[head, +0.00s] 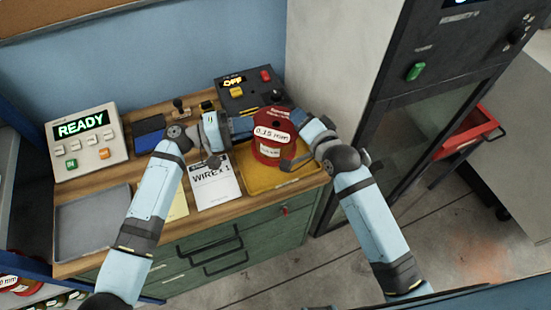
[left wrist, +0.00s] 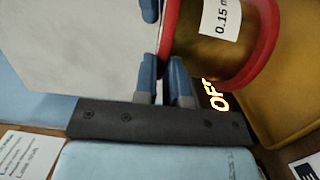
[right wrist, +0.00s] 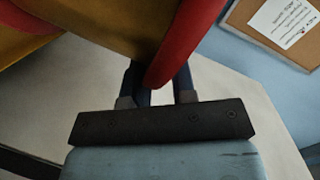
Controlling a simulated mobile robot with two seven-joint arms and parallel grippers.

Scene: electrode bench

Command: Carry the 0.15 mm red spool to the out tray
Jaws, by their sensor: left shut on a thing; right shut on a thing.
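The red spool (head: 269,149) has a white label reading 0.15 mm and stands roughly upright, over or in the yellow tray (head: 262,184); I cannot tell whether it touches the tray. My left gripper (head: 243,127) is shut on the spool's red rim from the left, and the rim (left wrist: 169,30) shows between its fingers (left wrist: 165,80) in the left wrist view. My right gripper (head: 296,146) is shut on the rim from the right; the rim (right wrist: 172,60) sits between its fingers (right wrist: 160,85). No tray visibly bears the word out.
A grey tray (head: 85,222) lies at the bench's left front, below the READY box (head: 85,143). A paper marked WIRE (head: 214,184) lies left of the yellow tray. A dark control box (head: 245,92) stands behind. A tall cabinet (head: 400,110) and red tray (head: 468,132) are right.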

